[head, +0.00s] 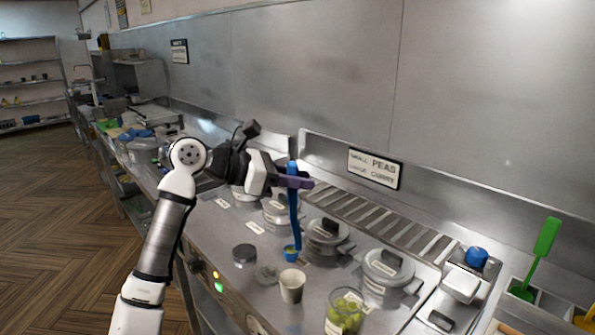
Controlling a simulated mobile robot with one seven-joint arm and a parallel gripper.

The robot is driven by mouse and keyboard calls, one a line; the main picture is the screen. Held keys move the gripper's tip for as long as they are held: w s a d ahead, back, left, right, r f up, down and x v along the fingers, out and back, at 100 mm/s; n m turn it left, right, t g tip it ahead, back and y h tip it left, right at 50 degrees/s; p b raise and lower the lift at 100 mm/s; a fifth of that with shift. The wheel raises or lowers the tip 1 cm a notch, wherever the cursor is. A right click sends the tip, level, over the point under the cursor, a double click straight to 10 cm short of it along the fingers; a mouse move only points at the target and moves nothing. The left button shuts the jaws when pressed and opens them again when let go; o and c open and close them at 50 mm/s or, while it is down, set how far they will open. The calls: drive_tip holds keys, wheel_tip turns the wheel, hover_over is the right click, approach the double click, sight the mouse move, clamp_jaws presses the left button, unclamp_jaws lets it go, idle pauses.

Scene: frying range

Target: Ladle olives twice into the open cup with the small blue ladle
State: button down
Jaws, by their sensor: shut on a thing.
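My gripper (293,182) is shut on the upper end of the small blue ladle (295,215), which hangs upright. The ladle's small bowl (290,253) is low, just behind the white open cup (291,286) in the picture. Something yellowish-green shows in the bowl, too small to make out. The cup stands upright on the steel counter; its inside is hard to see. A clear container of green olives (345,312) stands to the right of the cup, near the bottom edge of the view.
Lidded pots (327,236) line the counter behind the ladle, with another (388,268) to the right. A dark round lid (244,254) and a flat grey disc (267,275) lie left of the cup.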

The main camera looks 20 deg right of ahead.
drive_tip(key=shift+s+f+b, duration=0.25)
drive_tip(key=shift+f+b, duration=0.45)
drive_tip(key=shift+f, duration=0.3)
drive_tip(key=s+a+f+m+t+h+b, duration=0.1)
drive_tip(key=s+a+f+m+b, duration=0.1)
drive_tip(key=s+m+b, duration=0.35)
drive_tip(key=s+a+f+m+t+h+b, duration=0.1)
drive_tip(key=s+a+f+m+t+b, duration=0.15)
drive_tip(key=s+b, duration=0.45)
drive_tip(key=s+f+m+h+b, duration=0.3)
drive_tip(key=f+b, duration=0.7)
drive_tip(key=b, duration=0.9)
drive_tip(key=shift+s+a+f+m+g, duration=0.35)
drive_tip(key=shift+s+m, duration=0.6)
drive_tip(key=shift+m, duration=0.85)
drive_tip(key=shift+r, duration=0.15)
